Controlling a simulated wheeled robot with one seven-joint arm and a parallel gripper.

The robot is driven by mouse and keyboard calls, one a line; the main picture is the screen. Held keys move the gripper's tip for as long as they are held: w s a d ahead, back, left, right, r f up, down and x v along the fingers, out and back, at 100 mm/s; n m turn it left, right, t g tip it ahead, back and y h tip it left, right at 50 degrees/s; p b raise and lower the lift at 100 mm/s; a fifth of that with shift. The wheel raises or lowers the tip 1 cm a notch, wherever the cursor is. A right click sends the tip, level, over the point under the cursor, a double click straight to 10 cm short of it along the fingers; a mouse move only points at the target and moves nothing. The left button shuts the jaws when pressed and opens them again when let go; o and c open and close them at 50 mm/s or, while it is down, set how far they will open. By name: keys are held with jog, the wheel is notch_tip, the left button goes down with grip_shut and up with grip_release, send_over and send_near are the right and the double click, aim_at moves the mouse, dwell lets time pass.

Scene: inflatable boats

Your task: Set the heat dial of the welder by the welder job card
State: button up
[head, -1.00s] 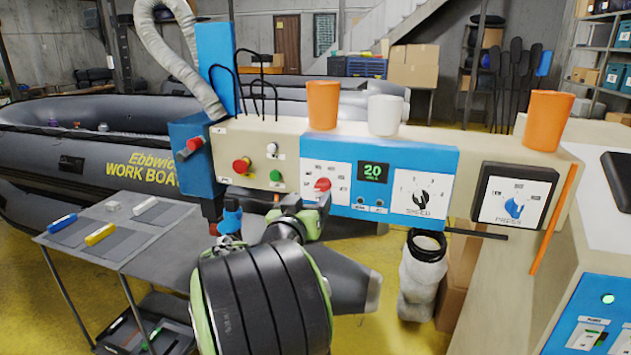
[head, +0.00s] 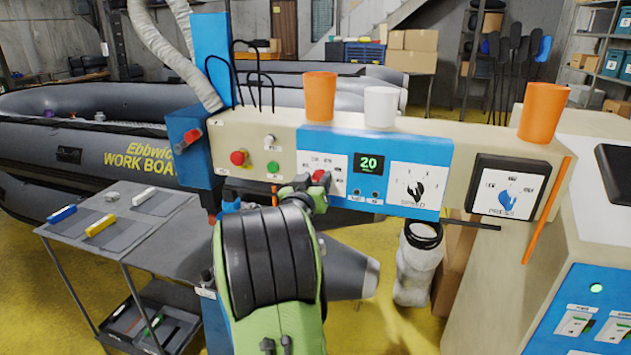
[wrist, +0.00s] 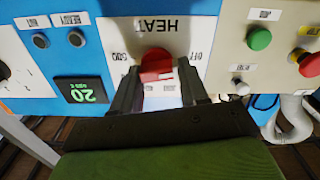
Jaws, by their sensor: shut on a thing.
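The welder's beige-and-blue control panel (head: 435,150) crosses the middle of the head view. Its red heat dial (head: 321,177) sits on a white plate, left of a display (head: 369,164) reading 20. The wrist view shows the panel upside down, with the word HEAT beside the red dial (wrist: 157,62) and the display (wrist: 82,91). My gripper (head: 316,186) is at the dial, its fingers (wrist: 158,80) shut on the dial's two sides. The fingers and palm hide part of the scale, so the dial's setting is unclear. I cannot make out the welder job card.
A speed knob (head: 415,191) and press knob (head: 508,202) are to the right. Red (head: 238,158) and green (head: 272,168) buttons are left. Cups (head: 380,106) stand on the panel's top. A grey table (head: 170,255) with coloured blocks is at lower left.

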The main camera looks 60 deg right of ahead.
jog(key=shift+f+m+b, duration=0.1)
jog(key=shift+m+b, duration=0.2)
jog(key=shift+b, duration=0.45)
jog(key=m+b, duration=0.3)
jog(key=b, duration=0.2)
jog(key=m+b, duration=0.4)
jog(key=b, duration=0.1)
jog(key=m+b, duration=0.4)
jog(key=b, duration=0.1)
jog(key=shift+s, duration=0.25)
jog(key=shift+s+m+b, duration=0.1)
jog(key=shift+m+b, duration=1.45)
jog(key=shift+m, duration=0.45)
jog(key=o, duration=1.1)
jog(key=shift+c, duration=0.2)
